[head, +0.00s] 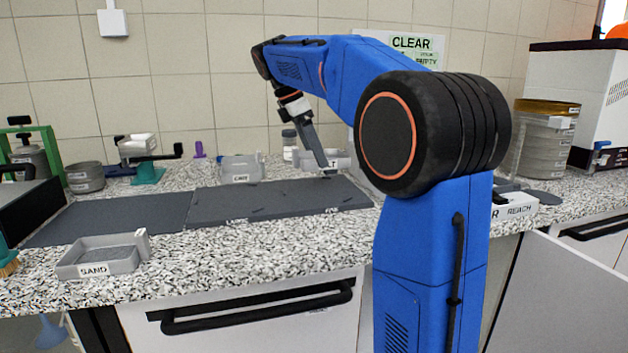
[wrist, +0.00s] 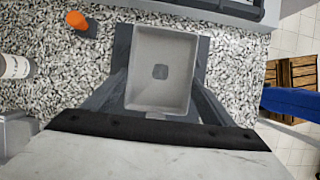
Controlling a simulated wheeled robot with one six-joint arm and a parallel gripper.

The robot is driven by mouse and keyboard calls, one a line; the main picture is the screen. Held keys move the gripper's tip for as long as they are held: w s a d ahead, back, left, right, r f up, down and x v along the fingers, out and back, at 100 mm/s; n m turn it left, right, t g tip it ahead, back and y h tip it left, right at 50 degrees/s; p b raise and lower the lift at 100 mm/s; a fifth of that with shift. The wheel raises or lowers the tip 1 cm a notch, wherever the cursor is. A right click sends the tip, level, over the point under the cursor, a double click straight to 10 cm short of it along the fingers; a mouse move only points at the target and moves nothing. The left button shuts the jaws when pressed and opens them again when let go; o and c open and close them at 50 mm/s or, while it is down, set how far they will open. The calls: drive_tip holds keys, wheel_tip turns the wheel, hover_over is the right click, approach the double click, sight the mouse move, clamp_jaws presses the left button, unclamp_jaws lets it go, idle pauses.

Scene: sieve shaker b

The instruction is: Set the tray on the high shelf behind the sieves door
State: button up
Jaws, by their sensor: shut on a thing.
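A small pale grey tray (wrist: 160,105), with a dark square on its floor, lies between the fingers of my gripper (wrist: 161,70) in the wrist view. My gripper is shut on it. In the head view my gripper (head: 328,168) is low over the back of the counter, and the tray (head: 341,158) shows partly behind it. I cannot tell whether the tray touches the counter. A pale door panel (head: 575,300) stands swung out at the lower right; no label shows on it, so I cannot tell whether it is the sieves door. No high shelf is in view.
A SAND tray (head: 100,258) sits at the counter's front left, and another labelled tray (head: 240,168) stands at the back. Dark mats (head: 275,201) cover the middle. A sieve stack (head: 545,142) and a white machine (head: 582,95) stand at right. A jar (wrist: 15,66) is near my gripper.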

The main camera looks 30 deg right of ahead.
drive_tip(key=shift+f, duration=3.55)
drive_tip(key=shift+f, duration=0.1)
drive_tip(key=o, duration=1.1)
